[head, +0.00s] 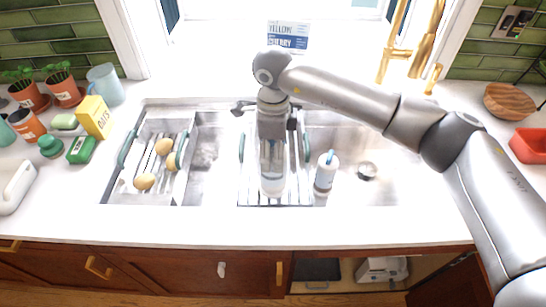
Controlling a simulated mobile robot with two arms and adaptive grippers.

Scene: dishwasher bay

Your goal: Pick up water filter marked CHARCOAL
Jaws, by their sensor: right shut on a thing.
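My right gripper (272,138) points down over the middle of the sink and is shut on a pale, upright water filter (272,185) with a white lower end. The gripper covers its upper part, and I cannot read any marking on it. It is over the wire rack (300,192) in the sink; I cannot tell whether it touches the rack. A second white cylinder (323,182) with a dark band and a blue top stands just right of it, apart from the gripper. Its marking is too small to read. My left gripper is not in view.
A left rack (127,190) holds several yellow-brown oval things (144,181). Pots, a yellow oats box (95,117) and a green box (81,149) crowd the left counter. A gold faucet (397,53) stands behind. A red container (529,145) is at right. The sink's right part is mostly free.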

